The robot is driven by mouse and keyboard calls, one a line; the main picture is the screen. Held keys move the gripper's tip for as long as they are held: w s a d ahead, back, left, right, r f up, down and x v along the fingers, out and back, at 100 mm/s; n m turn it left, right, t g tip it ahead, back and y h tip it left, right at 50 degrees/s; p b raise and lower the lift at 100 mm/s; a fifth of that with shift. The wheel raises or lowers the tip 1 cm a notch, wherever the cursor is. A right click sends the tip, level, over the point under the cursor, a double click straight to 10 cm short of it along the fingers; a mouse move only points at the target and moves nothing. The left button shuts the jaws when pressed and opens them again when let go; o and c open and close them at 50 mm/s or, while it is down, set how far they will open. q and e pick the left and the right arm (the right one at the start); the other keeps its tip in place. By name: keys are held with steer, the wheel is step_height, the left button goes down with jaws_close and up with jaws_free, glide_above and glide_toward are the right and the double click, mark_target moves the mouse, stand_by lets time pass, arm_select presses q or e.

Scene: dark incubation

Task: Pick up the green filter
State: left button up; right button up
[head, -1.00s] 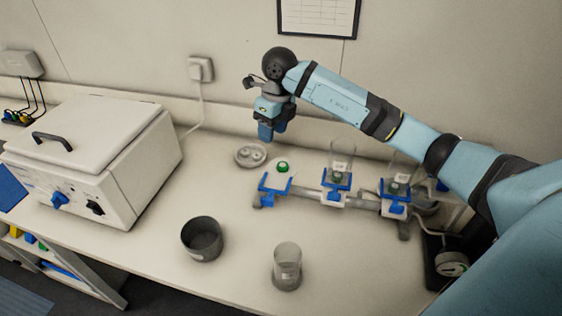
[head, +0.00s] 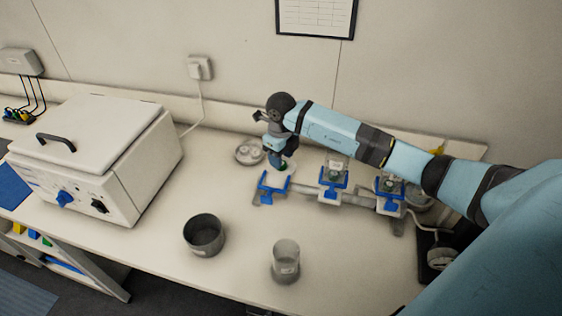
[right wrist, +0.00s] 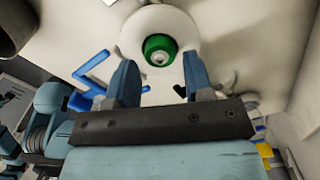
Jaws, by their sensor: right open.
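The green filter (right wrist: 159,49) is a small round green piece with a pale centre. In the right wrist view it sits on a white round base, just beyond and between my fingertips. In the head view the green filter (head: 283,166) is partly hidden by my right gripper (head: 277,160), which is directly over it, above the leftmost blue holder. In the right wrist view the right gripper (right wrist: 158,75) is open, with one blue finger on each side and nothing between them. My left gripper is not in view.
A manifold with blue holders (head: 333,186) runs to the right. A grey dish (head: 249,152) lies just left of the gripper. A dark cup (head: 204,236) and a clear beaker (head: 286,262) stand in front. A white box machine (head: 100,150) is at left.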

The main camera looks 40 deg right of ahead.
steer(key=shift+f, duration=0.95)
steer(key=shift+c, duration=0.2)
steer(key=c, duration=0.6)
steer(key=shift+c, duration=0.2)
